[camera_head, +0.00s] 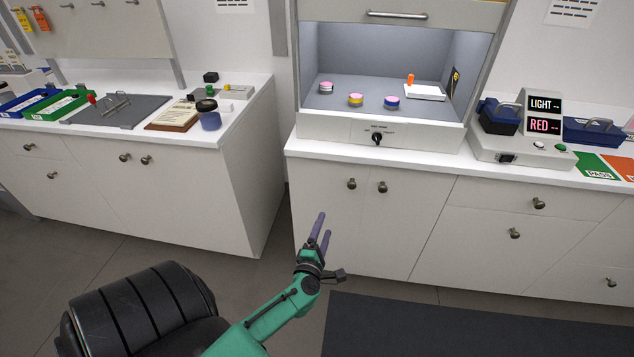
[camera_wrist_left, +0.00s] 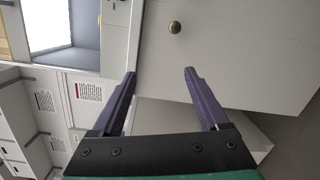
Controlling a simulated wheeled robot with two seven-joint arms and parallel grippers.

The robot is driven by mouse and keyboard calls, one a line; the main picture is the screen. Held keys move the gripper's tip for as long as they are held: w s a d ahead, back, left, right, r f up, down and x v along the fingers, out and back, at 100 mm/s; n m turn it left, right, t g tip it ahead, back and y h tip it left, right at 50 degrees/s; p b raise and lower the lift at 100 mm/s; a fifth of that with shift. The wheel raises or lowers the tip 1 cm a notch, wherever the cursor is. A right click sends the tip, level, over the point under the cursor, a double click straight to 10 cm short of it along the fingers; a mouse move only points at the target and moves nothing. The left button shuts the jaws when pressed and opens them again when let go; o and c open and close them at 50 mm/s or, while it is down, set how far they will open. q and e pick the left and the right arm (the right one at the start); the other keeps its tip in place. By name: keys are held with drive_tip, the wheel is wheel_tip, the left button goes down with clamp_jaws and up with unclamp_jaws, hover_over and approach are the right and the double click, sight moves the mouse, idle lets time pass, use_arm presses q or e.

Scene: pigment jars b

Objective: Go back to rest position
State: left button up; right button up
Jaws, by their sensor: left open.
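My left gripper (camera_head: 321,232) is on a green arm that comes in from the lower left of the head view. Its two purple fingers are apart with nothing between them. It hangs in front of the white cabinet doors (camera_head: 370,225), below the counter top. In the left wrist view the open fingers (camera_wrist_left: 160,88) point towards a white cabinet front with a round knob (camera_wrist_left: 174,27). Several small jars stand in the fume hood: one with a pink lid (camera_head: 326,88), one with a yellow band (camera_head: 355,100) and one with a blue band (camera_head: 392,103). My right gripper does not show.
The hood (camera_head: 380,130) has its sash raised. A white block with an orange item (camera_head: 424,92) is inside. A device reading LIGHT RED (camera_head: 540,115) stands on the right counter. The left counter holds a blue jar (camera_head: 209,119), a clipboard (camera_head: 173,116) and a green tray (camera_head: 58,105). A black stool (camera_head: 140,310) is lower left.

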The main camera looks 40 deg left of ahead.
use_arm(q)
drive_tip(key=shift+w, duration=0.2)
drive_tip(key=shift+s+f, duration=0.1)
drive_tip(key=s+d+f+m+g+h, duration=0.25)
drive_tip(key=s+f+m, duration=0.3)
drive_tip(key=f, duration=0.35)
drive_tip(key=s+d+f+m+g+h, duration=0.2)
drive_tip(key=s+d+f+m+h, duration=0.15)
drive_tip(key=f+m, duration=0.4)
drive_tip(key=s+d+f+m+g+h, duration=0.2)
drive_tip(key=s+f+m, duration=0.3)
drive_tip(key=f, duration=0.4)
drive_tip(key=s+f+m+g, duration=0.4)
drive_tip(key=s+f+m, duration=0.1)
drive_tip(key=s, duration=0.5)
drive_tip(key=s+f+m+g, duration=0.4)
drive_tip(key=s+f+m, duration=0.1)
drive_tip(key=s, duration=0.6)
drive_tip(key=shift+d+m+y, duration=0.15)
drive_tip(key=shift+m+y, duration=0.15)
drive_tip(key=shift+m, duration=0.1)
